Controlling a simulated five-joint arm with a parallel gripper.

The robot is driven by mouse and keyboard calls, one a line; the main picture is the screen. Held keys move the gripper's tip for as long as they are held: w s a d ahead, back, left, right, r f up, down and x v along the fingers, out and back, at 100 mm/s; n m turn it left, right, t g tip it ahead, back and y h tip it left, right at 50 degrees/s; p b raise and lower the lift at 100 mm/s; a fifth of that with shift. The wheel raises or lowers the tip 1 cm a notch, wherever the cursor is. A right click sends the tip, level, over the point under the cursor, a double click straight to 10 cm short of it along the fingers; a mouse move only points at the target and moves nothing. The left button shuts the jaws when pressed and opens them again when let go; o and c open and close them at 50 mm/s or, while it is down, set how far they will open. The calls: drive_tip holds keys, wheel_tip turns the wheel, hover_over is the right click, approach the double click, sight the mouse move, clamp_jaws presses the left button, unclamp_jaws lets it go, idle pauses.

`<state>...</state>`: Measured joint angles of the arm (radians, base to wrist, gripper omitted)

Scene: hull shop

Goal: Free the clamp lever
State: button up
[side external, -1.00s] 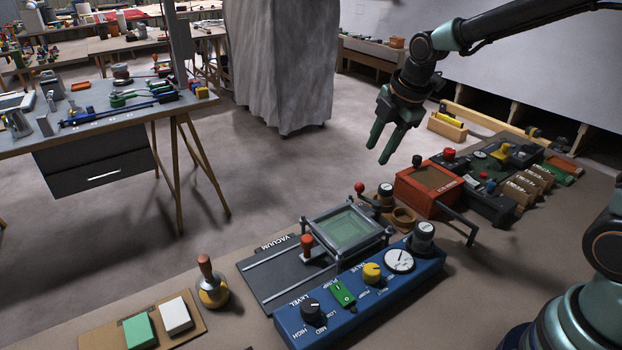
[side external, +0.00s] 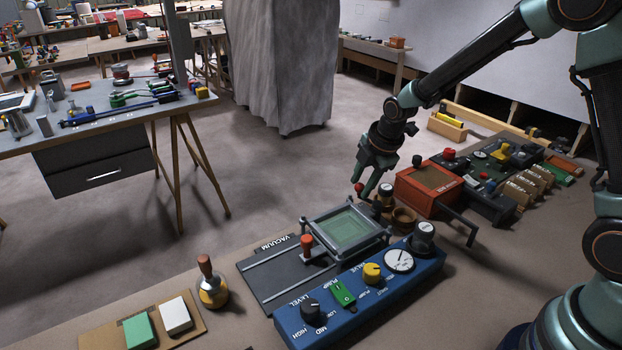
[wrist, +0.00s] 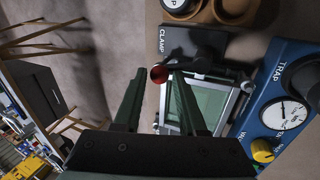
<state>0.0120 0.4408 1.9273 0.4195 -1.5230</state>
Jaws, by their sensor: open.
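The clamp lever's red ball knob (side external: 358,187) stands at the far right corner of the framed green panel (side external: 352,228). My gripper (side external: 364,188) is open and lowered over it. In the wrist view the red knob (wrist: 158,74) appears between the tips of my two dark green fingers (wrist: 156,80). I cannot tell whether either finger touches it. The black plate marked CLAMP (wrist: 195,42) lies just beyond the knob. Most of the lever's arm is hidden or too dark to make out.
A blue control box (side external: 365,295) with knobs and a gauge runs along the panel's front. A red box (side external: 427,190) with a projecting handle stands right of my gripper. Brown rings or cups (side external: 404,218) sit close by. An upright red-handled peg (side external: 306,243) stands at the panel's left.

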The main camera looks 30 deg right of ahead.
sight(374, 205)
clamp_jaws()
drive_tip(key=shift+w+d+m, duration=0.1)
drive_tip(key=shift+d+m, duration=0.1)
drive_tip(key=shift+m, duration=0.4)
unclamp_jaws()
drive_tip(key=shift+r, duration=0.15)
drive_tip(key=v, duration=1.2)
